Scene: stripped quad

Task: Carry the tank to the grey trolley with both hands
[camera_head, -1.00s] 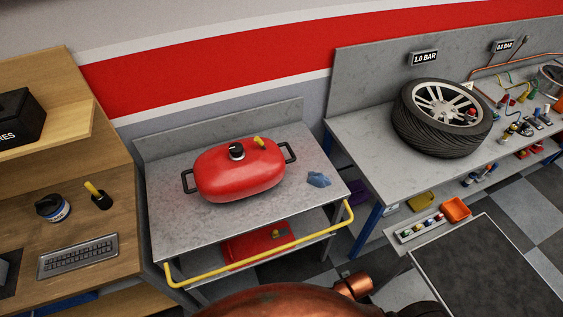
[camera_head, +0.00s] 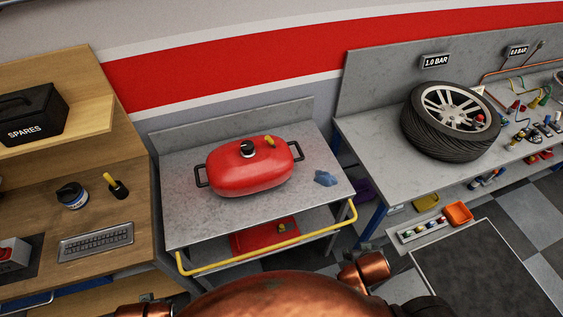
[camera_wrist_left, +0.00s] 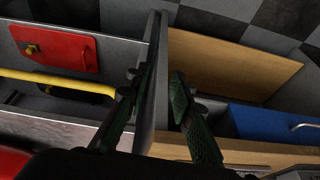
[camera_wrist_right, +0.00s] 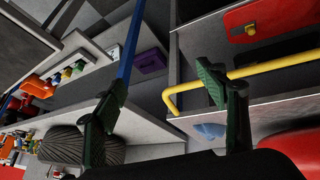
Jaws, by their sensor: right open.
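The red tank (camera_head: 235,177), with a black cap, a yellow fitting and a black handle at each end, sits on a grey metal stand (camera_head: 190,228) with a yellow front rail. Only red edges of the tank show at the bottom left of the left wrist view (camera_wrist_left: 12,163) and bottom right of the right wrist view (camera_wrist_right: 300,143). My left gripper (camera_wrist_left: 155,88) is open, its fingers apart around the view of an upright grey panel edge. My right gripper (camera_wrist_right: 158,85) is open and empty near the yellow rail. Neither gripper shows in the head view.
A blue cloth (camera_head: 326,178) lies right of the tank. A red panel (camera_head: 262,237) shows on the lower shelf. A wooden bench (camera_head: 140,235) stands left, a grey bench (camera_head: 375,150) with a wheel (camera_head: 450,120) right. A dark flat top (camera_head: 480,265) is at lower right.

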